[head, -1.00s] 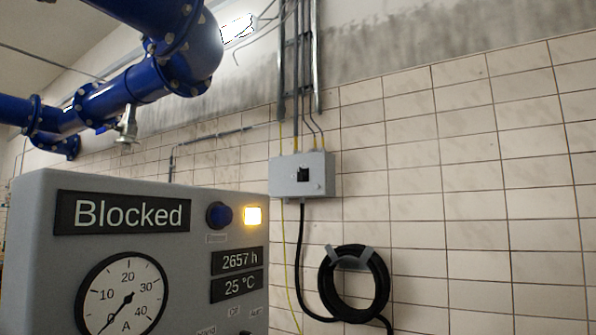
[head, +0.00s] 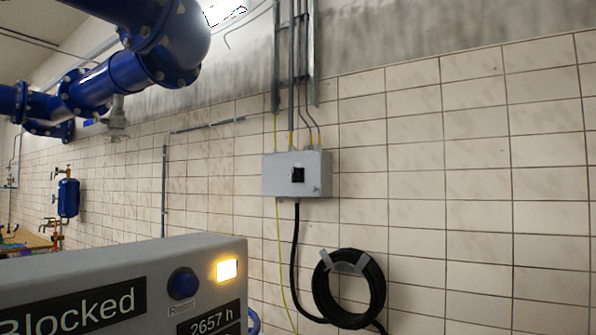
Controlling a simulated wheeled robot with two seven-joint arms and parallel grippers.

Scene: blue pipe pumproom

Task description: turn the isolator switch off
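A grey box (head: 275,178) is fixed to the tiled wall near the middle of the head view, with a small black switch (head: 298,175) on its front. I cannot tell the position of the switch at this size, nor read any label on it. The lower part of the panel is cut off by the frame. Neither of my grippers is in view.
A coiled black hose or cable (head: 374,292) hangs on the wall below the box. Large blue pipes (head: 115,75) run overhead at the upper left. A small blue vessel (head: 68,197) stands at the far left. The near panel stands in front at the left.

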